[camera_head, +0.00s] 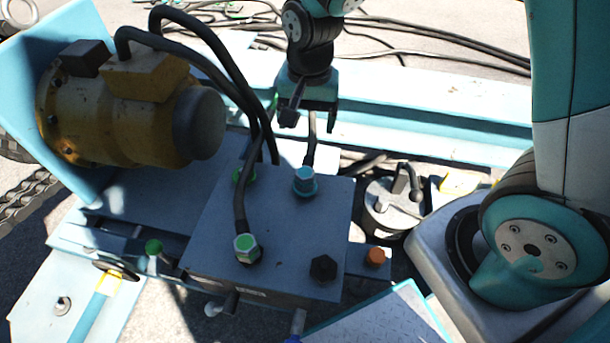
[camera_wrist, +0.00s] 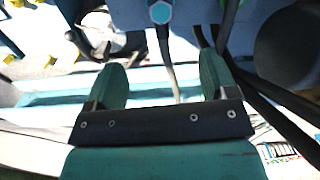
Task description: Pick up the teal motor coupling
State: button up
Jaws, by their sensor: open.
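The teal motor coupling (camera_head: 305,181) is a hex fitting on the top face of the grey block, near its far edge. A dark hose (camera_head: 310,140) runs from it up toward my gripper. My gripper (camera_head: 311,118) is open, above and beyond the coupling, and apart from it. In the wrist view the coupling (camera_wrist: 160,12) shows at the top edge, partly cut off. It lies beyond the two green fingers of my gripper (camera_wrist: 162,65), roughly centred between them. The hose appears between the fingers, which do not hold the coupling.
The grey block (camera_head: 285,225) also carries a green-topped coupling (camera_head: 247,247) and a black cap (camera_head: 323,268). An orange cap (camera_head: 376,257) is beside it. A yellow motor (camera_head: 120,105) stands left, with thick black hoses (camera_head: 215,65) arching close to my gripper's left.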

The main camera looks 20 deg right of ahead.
aim_at(305, 171)
jog(key=shift+m, duration=0.6)
jog(key=f+b, duration=0.1)
jog(key=f, duration=0.3)
jog(key=f+b, duration=0.1)
jog(key=f, duration=0.4)
jog(key=w+f+b, duration=0.1)
jog(key=f, duration=0.4)
jog(key=shift+d+b, duration=0.3)
jog(key=shift+d, duration=0.1)
jog(key=f, duration=0.1)
jog(key=f+b, duration=0.1)
jog(key=f, duration=0.1)
jog(key=f+b, duration=0.1)
jog(key=f, duration=0.1)
jog(key=shift+w+a+f, duration=0.2)
jog(key=shift+w+f, duration=0.05)
jog(key=c, duration=1.1)
jog(key=shift+r, duration=0.15)
